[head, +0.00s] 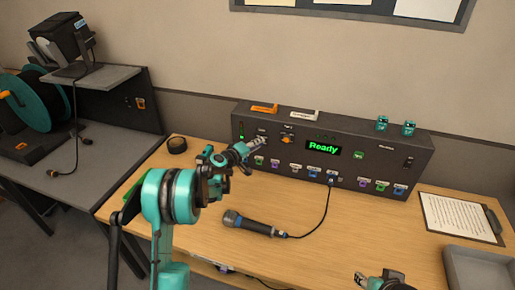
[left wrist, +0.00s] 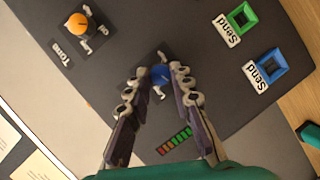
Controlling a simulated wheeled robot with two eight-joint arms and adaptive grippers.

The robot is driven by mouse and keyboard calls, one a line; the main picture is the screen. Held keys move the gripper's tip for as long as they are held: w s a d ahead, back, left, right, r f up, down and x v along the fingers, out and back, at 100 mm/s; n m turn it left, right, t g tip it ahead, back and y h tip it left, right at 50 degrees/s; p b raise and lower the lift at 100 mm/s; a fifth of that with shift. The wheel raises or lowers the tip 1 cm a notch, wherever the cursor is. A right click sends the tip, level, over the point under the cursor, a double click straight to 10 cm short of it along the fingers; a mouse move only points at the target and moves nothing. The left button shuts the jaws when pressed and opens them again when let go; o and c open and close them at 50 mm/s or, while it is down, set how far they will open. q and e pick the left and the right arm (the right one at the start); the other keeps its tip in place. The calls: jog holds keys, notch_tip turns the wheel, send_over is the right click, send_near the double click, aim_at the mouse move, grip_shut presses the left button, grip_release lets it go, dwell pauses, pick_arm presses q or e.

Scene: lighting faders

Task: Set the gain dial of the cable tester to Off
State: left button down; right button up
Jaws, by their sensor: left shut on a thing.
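The cable tester (head: 330,150) is a long dark box at the back of the wooden bench, its display reading "Ready". My left gripper (head: 260,141) is at the left part of its front panel. In the left wrist view my left gripper (left wrist: 163,73) is shut on a blue dial (left wrist: 160,77). The fingers cover part of the dial, and its label and pointer setting cannot be read. An orange dial (left wrist: 76,24) labelled "Tone" sits beside it on the panel. My right gripper (head: 384,280) shows at the bottom edge of the head view, away from the tester; its jaws are unclear.
Coloured sockets labelled "Send", one green (left wrist: 241,18) and one blue (left wrist: 264,68), are near the held dial. A microphone (head: 250,224) with a cable lies in front of the tester. A clipboard (head: 460,218) and grey tray (head: 480,270) are at the right.

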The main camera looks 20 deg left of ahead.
pick_arm(q)
jog(key=n+b, duration=0.1)
jog(key=n+t+h+b, duration=0.1)
jog(key=n, duration=0.1)
jog(key=n+b, duration=0.1)
jog(key=shift+a+f+h, duration=0.15)
jog(key=shift+f+h, duration=0.1)
jog(key=shift+h, duration=0.15)
jog(key=shift+n, duration=0.3)
jog(key=c, duration=1.3)
grip_release()
jog(key=v, duration=1.2)
jog(key=shift+f, duration=0.2)
